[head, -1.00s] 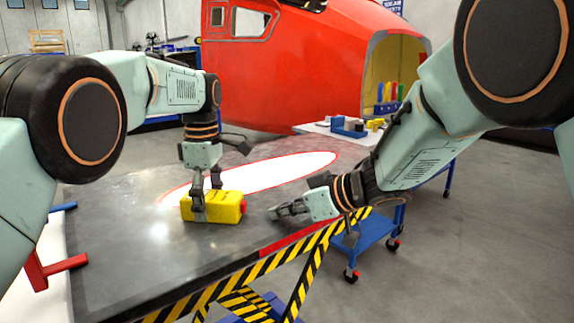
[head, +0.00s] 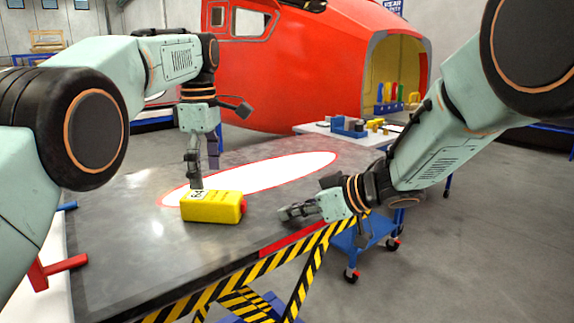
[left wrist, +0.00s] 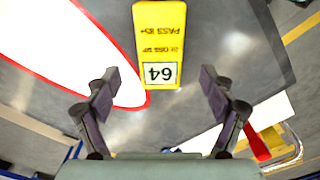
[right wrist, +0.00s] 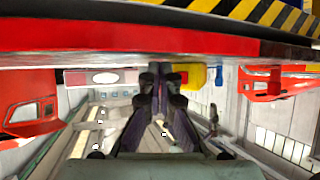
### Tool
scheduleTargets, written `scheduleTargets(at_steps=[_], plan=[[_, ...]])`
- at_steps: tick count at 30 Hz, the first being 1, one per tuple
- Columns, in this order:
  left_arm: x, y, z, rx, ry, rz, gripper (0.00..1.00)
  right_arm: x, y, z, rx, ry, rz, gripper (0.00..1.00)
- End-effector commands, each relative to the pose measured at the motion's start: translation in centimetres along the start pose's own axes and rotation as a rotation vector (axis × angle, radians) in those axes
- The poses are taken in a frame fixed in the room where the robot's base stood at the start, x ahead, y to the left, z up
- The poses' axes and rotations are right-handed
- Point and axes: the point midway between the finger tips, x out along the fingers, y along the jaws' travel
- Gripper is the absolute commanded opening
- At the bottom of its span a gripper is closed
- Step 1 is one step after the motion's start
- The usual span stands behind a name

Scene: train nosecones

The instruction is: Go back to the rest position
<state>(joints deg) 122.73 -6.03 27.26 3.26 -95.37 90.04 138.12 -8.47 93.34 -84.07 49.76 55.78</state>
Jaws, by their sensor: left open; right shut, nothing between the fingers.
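My left gripper (head: 203,172) is open and empty, just above and behind a yellow box-like canister (head: 212,208) lying on the dark table. In the left wrist view the yellow canister (left wrist: 160,45), with a "64" label, is beyond the open fingers (left wrist: 158,85). My right gripper (head: 284,213) is shut and empty, low by the table's right edge. In the right wrist view its fingers (right wrist: 160,75) are together, and the yellow canister (right wrist: 197,76) shows behind them.
The dark table (head: 130,255) has a white oval with a red outline (head: 270,175). A red handle-like piece (head: 55,268) is at the left. A blue cart (head: 365,235) stands right of the table. A big red train nosecone (head: 300,70) fills the back.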

Motion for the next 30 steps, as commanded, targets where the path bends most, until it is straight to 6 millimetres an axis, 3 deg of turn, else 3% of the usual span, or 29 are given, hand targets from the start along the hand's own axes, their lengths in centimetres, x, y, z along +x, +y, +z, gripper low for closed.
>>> scheduleTargets(at_steps=[8,17,24,30], plan=[[2.5,0.0,0.0,0.001,0.0,-0.002,0.83,0.0,0.0,0.0,0.0,0.0,0.0,0.0],[7.3,0.0,0.0,0.001,0.0,-0.003,0.83,0.0,0.0,0.0,0.0,0.0,0.0,0.0],[6.9,0.1,0.0,0.001,0.0,0.001,0.83,3.4,-1.8,-1.8,-0.004,-0.002,-0.001,0.0],[6.9,0.1,0.0,0.001,0.0,0.001,0.83,4.9,-2.7,-2.6,-0.002,-0.001,-0.001,0.0]])
